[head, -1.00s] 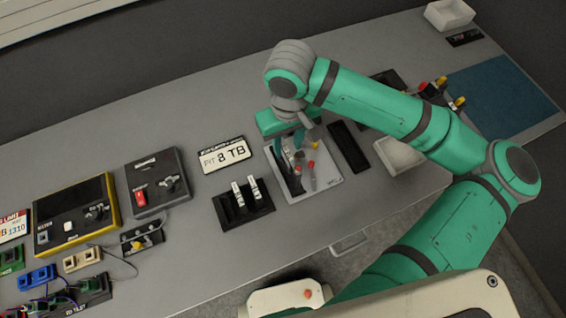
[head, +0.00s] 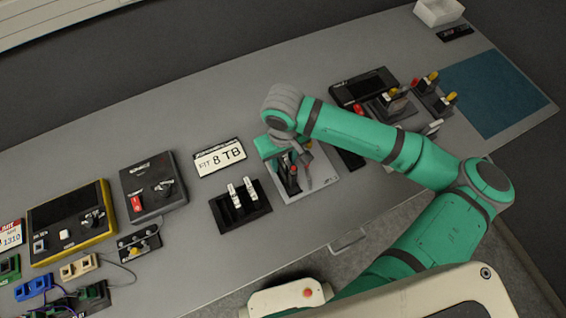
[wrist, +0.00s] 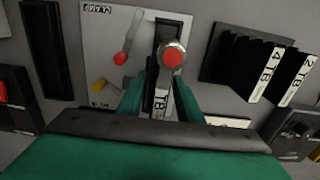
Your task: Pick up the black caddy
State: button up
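The black caddy (wrist: 160,103) with a white "TB" label stands in a pale clamp plate (wrist: 97,60), between my fingers in the wrist view. A round red knob on a metal stem covers part of it. In the head view the caddy (head: 289,184) is a dark shape on the same plate (head: 322,182), partly behind my gripper. My gripper (wrist: 164,78) has one teal finger on each side of the caddy. The fingers look slightly apart from it, though contact is hard to judge. A second red knob on a lever (wrist: 121,58) lies to the left.
A black rack (head: 240,207) with two white-labelled caddies stands close to the left of the plate. A long black tray (wrist: 44,48) lies on the other side. A "KIT 8 TB" sign (head: 219,158) is behind the rack. Switch boxes (head: 153,188) fill the left bench.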

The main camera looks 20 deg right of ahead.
jog(key=c, duration=0.8)
grip_shut()
jog(key=shift+w+r, duration=0.1)
jog(key=shift+r, duration=0.1)
